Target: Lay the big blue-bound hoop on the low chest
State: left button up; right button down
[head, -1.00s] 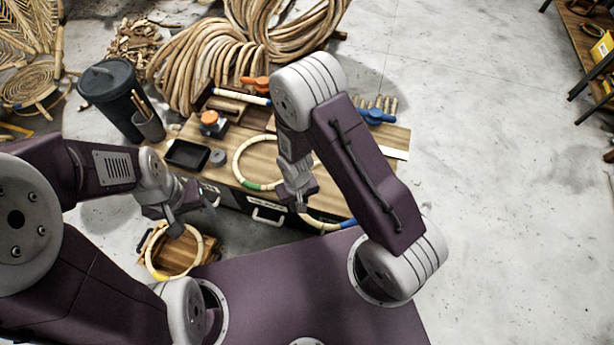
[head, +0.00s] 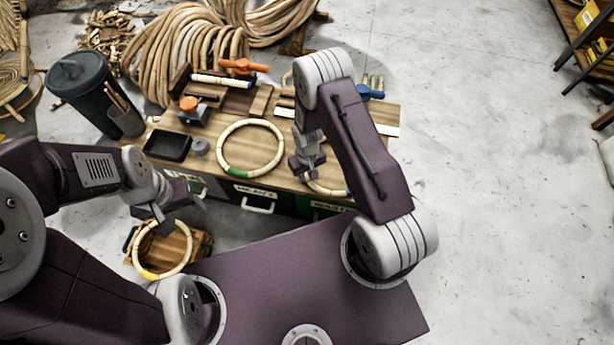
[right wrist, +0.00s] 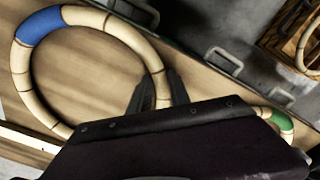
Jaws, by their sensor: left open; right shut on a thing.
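The blue-bound hoop (head: 326,191) is pale rattan with one blue band. My right gripper (head: 305,170) is shut on its rim. In the right wrist view the hoop (right wrist: 24,78) appears over the wooden top, its blue band at upper left. The low chest (head: 215,163) has a wooden top and drawers with handles. The hoop is at the chest's front right; I cannot tell whether it touches the top. In the head view my right arm hides part of it. My left gripper (head: 178,211) is open above a yellow-bound hoop (head: 148,274) at lower left.
A green-bound hoop (head: 283,148) lies mid-chest. A black tray (head: 167,146), an orange-topped tool (head: 191,108), and a blue clamp (head: 372,93) are also on top. The yellow-bound hoop is at a small wooden box (head: 202,243) on the floor. A dark bin (head: 85,85) stands left.

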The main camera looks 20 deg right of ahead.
jog(key=c, duration=1.6)
grip_release()
jog(key=shift+f, duration=0.1)
jog(key=o, duration=0.4)
jog(key=s+d+r+p, duration=0.1)
jog(key=s+r+p, duration=0.1)
jog(key=r, duration=0.9)
jog(key=s+r+p, duration=0.1)
jog(key=r+p, duration=0.2)
jog(key=r, duration=0.8)
jog(key=s+r+m+t, duration=0.1)
jog(key=s+r, duration=0.6)
jog(key=s, duration=0.1)
jog(key=shift+s+d+m, duration=0.25)
jog(key=shift+d+m, duration=0.15)
jog(key=shift+d, duration=0.05)
